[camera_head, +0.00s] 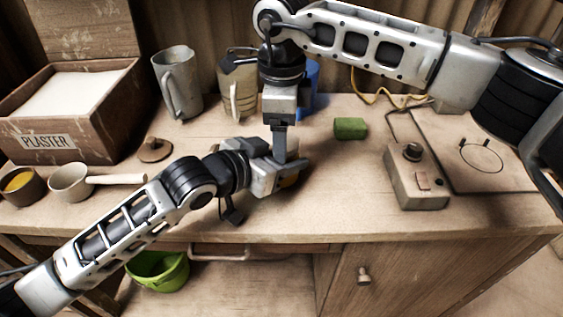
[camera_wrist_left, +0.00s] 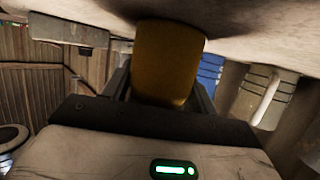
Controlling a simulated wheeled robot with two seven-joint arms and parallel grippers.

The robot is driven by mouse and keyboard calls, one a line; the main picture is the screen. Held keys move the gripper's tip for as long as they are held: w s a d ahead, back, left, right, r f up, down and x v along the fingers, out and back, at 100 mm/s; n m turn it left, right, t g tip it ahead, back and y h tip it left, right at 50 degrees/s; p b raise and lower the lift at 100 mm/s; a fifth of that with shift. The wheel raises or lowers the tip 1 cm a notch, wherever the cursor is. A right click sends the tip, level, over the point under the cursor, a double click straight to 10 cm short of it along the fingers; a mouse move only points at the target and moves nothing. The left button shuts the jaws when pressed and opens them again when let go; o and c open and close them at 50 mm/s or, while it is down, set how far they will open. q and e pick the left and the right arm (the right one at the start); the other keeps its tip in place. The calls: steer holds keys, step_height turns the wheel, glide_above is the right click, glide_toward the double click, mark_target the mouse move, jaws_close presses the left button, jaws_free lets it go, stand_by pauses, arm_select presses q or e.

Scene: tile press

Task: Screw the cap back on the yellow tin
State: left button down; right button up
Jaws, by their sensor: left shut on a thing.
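The yellow tin (camera_head: 289,181) shows only as a small patch beside my left gripper (camera_head: 284,174) in the head view. In the left wrist view the tin (camera_wrist_left: 167,62) stands between the two fingers, and my left gripper (camera_wrist_left: 160,95) is shut on it. My right gripper (camera_head: 279,152) comes from above and points down, its tips right over the tin. Its fingers are seen edge-on, so whether they are open or hold anything is unclear. The cap and the tin's top are hidden behind the grippers.
A green block (camera_head: 350,128) and a grey control box (camera_head: 416,180) are to the right. Metal jugs (camera_head: 177,82) and a blue container (camera_head: 312,80) stand behind. A plaster box (camera_head: 100,115), a wooden knobbed disc (camera_head: 155,150) and a pan (camera_head: 70,181) are left. The front edge is close.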

steer(key=shift+s+f, duration=0.1)
steer(key=shift+r, duration=2.45)
steer(key=shift+c, duration=1.4)
step_height(320, 180, up, 3)
steer(key=shift+r+n, duration=0.2)
steer(key=shift+n, duration=0.2)
steer(key=shift+f, duration=0.1)
steer(key=shift+f, duration=4)
